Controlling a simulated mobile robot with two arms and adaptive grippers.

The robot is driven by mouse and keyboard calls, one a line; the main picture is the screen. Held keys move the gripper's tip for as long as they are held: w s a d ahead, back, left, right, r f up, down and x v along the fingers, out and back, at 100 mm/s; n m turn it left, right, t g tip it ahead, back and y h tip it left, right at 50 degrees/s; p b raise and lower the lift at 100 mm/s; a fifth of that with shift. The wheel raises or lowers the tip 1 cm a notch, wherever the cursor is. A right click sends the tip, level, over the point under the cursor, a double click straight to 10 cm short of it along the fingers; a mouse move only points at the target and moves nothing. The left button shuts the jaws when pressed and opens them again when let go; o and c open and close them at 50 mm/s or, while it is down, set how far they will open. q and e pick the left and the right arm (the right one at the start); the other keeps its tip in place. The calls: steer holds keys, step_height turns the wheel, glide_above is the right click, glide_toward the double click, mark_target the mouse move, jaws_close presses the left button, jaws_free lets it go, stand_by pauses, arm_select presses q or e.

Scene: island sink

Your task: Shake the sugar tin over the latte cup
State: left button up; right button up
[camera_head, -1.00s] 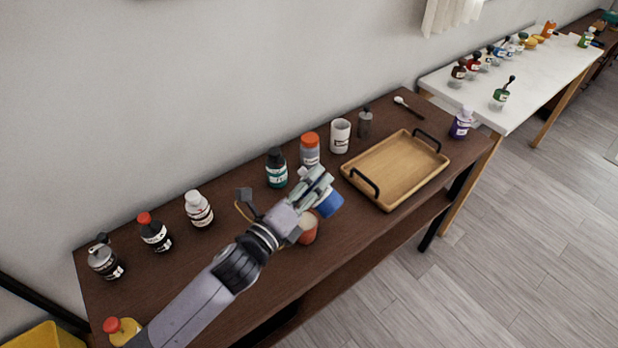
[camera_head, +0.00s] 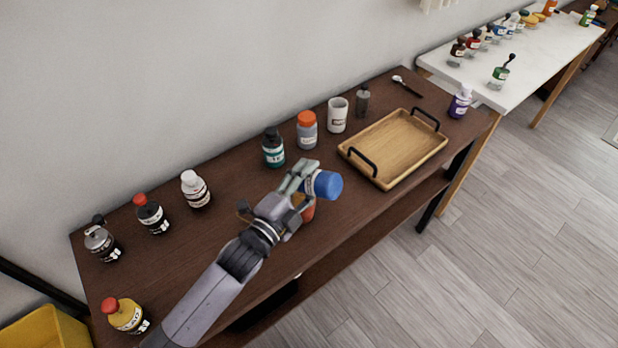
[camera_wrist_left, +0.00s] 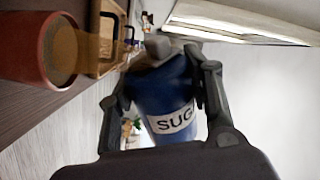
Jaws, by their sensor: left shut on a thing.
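My left gripper (camera_head: 307,180) is shut on the blue sugar tin (camera_head: 326,185), which lies tilted on its side, one end toward the right. In the left wrist view the tin (camera_wrist_left: 168,98) sits between both fingers, with a white label reading "SUG". The reddish-brown latte cup (camera_head: 308,211) stands on the dark table just below the tin and is mostly hidden by my gripper in the head view. In the left wrist view the cup (camera_wrist_left: 22,48) is at the left, with tan contents at its mouth, apart from the tin. My right gripper is not in view.
A wooden tray (camera_head: 395,148) with black handles stands to the right. Several bottles line the back, among them a teal one (camera_head: 273,150) and an orange-capped one (camera_head: 307,132). A yellow bottle (camera_head: 125,316) is at front left.

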arm_select(q)
steer(key=shift+r+m+p, duration=0.3)
steer(key=shift+r, duration=0.05)
step_height(320, 180, up, 3)
steer(key=m+p, duration=0.2)
steer(key=m, duration=0.3)
steer(key=shift+f+p, duration=0.15)
steer(key=shift+p, duration=0.2)
steer(key=shift+r+m+p, duration=0.35)
steer(key=shift+r+m, duration=0.1)
steer(key=shift+m, duration=1.05)
